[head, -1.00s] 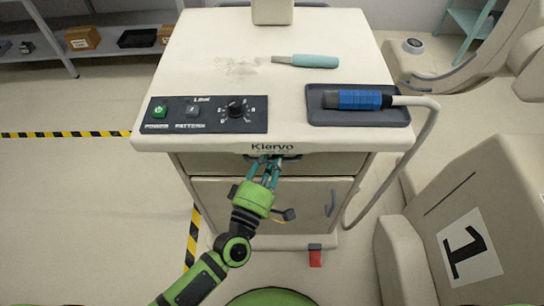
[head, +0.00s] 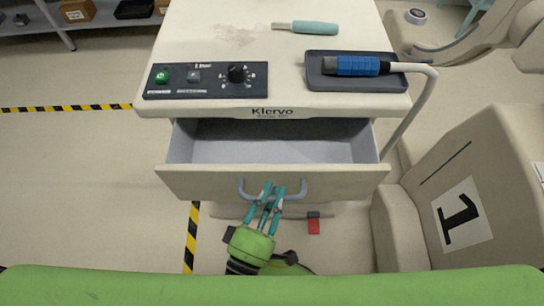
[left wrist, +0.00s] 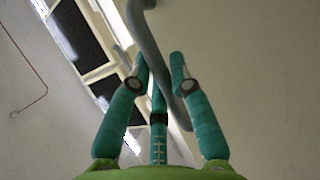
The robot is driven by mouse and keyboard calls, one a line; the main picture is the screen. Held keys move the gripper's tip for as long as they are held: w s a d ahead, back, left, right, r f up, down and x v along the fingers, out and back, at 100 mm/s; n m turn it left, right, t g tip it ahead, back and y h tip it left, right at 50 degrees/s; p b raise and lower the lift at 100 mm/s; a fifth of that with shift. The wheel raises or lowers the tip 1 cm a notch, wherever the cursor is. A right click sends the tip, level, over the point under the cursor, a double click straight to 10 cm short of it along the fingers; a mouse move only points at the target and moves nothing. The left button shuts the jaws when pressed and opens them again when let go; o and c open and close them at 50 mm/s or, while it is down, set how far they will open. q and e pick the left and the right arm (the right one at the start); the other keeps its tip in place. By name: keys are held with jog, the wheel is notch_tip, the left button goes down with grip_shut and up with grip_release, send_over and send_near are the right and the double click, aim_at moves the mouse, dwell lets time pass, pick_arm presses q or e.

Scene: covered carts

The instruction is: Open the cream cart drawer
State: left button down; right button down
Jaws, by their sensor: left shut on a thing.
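The cream cart (head: 215,105) stands in front of me in the head view. Its top drawer (head: 335,184) is pulled out toward me, and its grey inside (head: 270,140) looks empty. A grey bow handle (head: 298,190) is on the drawer front. My left gripper (head: 271,196) is shut on the handle from the near side. In the left wrist view the teal fingers of this gripper (left wrist: 165,75) close around the grey handle (left wrist: 147,40). My right gripper is in neither view.
On the cart top are a control panel (head: 205,80), a teal-handled tool (head: 310,28) and a dark tray (head: 335,86) with a blue handpiece (head: 352,65). A beige chair (head: 400,215) marked 1 stands close at right. Floor at left is clear past striped tape (head: 70,107).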

pick_arm(q)
jog(key=s, duration=1)
jog(key=shift+s+b, duration=0.3)
jog(key=shift+s, duration=0.05)
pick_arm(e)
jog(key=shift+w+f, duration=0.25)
pick_arm(q)
jog(key=c, duration=1.1)
grip_release()
jog(key=shift+r, duration=0.1)
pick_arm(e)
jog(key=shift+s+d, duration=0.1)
